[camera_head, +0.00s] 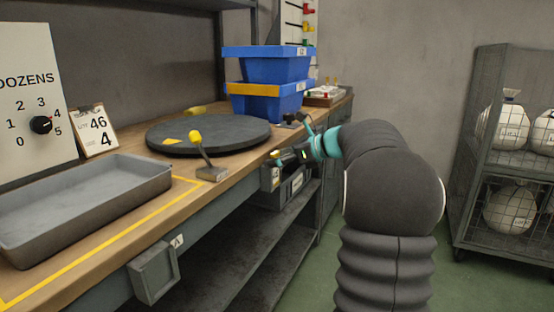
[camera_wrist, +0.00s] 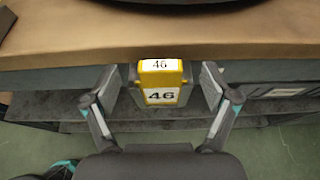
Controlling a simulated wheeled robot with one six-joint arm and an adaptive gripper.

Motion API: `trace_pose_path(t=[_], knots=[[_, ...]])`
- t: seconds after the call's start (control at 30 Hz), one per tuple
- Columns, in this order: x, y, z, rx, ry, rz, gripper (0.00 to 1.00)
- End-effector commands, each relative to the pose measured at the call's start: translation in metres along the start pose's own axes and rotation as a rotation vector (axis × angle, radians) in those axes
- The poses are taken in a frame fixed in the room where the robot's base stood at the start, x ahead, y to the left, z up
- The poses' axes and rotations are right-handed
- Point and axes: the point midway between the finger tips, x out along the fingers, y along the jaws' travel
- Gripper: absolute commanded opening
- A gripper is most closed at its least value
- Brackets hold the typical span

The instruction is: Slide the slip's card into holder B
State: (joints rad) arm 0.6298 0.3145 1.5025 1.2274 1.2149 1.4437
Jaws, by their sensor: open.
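A yellow card block marked 46 (camera_wrist: 161,82) sits upright in a grey holder (camera_wrist: 135,92) on the bench's front edge in the wrist view. My gripper (camera_wrist: 159,85) is open, with one finger on each side of the card and gaps between. In the head view my gripper (camera_head: 282,157) is at the bench front, by a grey holder box (camera_head: 269,179); no letter is readable on it. A nearer empty-looking grey holder (camera_head: 152,273) hangs beside a tag reading A. The slip (camera_head: 97,130) on a clipboard shows 46 and 4.
A dial board marked DOZENS (camera_head: 32,95) stands left. A wire cage (camera_head: 508,165) with white sacks stands right.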

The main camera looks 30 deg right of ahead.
Motion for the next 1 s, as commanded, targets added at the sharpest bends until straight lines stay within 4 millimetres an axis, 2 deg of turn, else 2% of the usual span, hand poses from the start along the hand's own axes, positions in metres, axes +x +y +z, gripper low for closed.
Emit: trace_pose_path(t=[0.17,0.4,0.6,0.8,1.0], knots=[[-0.024,-0.001,0.001,-0.001,-0.001,-0.004,0.86],[-0.072,-0.001,0.000,0.000,0.000,-0.004,0.86],[-0.102,0.000,0.000,-0.001,0.000,-0.002,0.86],[-0.116,0.000,0.000,0.000,0.000,0.000,0.86],[-0.117,0.000,0.000,0.000,0.000,0.001,0.86]])
